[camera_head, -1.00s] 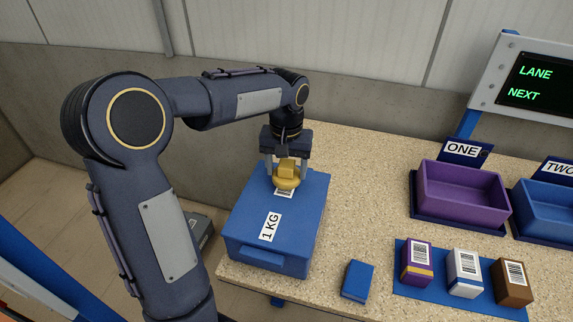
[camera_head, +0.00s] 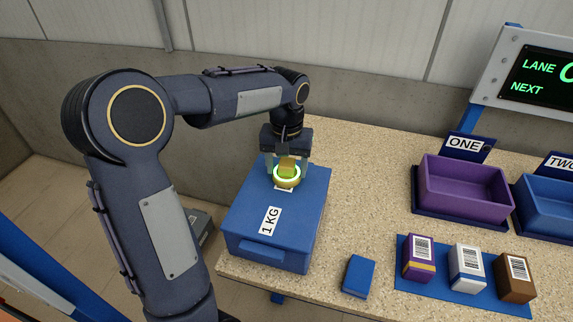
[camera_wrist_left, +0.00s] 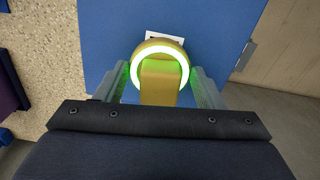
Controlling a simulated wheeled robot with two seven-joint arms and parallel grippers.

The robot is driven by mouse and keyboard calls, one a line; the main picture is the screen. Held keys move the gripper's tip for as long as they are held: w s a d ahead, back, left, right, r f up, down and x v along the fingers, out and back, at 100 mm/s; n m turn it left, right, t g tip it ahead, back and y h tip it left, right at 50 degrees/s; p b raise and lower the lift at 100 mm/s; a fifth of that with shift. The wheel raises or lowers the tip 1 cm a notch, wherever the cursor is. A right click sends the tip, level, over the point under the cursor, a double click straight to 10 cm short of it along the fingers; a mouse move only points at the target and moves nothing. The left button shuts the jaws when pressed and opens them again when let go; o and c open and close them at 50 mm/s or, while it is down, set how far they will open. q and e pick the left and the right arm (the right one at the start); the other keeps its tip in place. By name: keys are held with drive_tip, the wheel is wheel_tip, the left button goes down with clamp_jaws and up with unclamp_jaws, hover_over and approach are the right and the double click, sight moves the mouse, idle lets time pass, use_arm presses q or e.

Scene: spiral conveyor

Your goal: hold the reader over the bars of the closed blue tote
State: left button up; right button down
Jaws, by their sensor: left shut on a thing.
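The closed blue tote (camera_head: 310,215) stands at the left end of the speckled table, with a "1 KG" label (camera_head: 271,221) on its lid. My left gripper (camera_head: 287,170) is shut on the yellow reader (camera_head: 287,183) above the far part of the lid. The reader's ring glows green-white; it also shows in the left wrist view (camera_wrist_left: 159,78). A white label, its bars mostly hidden, peeks out beyond the reader in the left wrist view (camera_wrist_left: 165,35). Whether the reader touches the lid I cannot tell. My right gripper is not in view.
A small blue box (camera_head: 358,276) lies right of the tote. A blue mat (camera_head: 440,284) holds purple, white and brown barcoded boxes. A purple bin (camera_head: 465,190) and a blue bin (camera_head: 545,205) stand behind. A lane screen (camera_head: 545,82) rises at the back right.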

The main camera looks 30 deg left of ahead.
use_arm(q)
wheel_tip(320, 180, up, 7)
drive_tip(key=p, duration=0.6)
drive_tip(key=shift+r, duration=0.1)
drive_tip(key=shift+o, duration=1.2)
drive_tip(key=shift+c, duration=1.2)
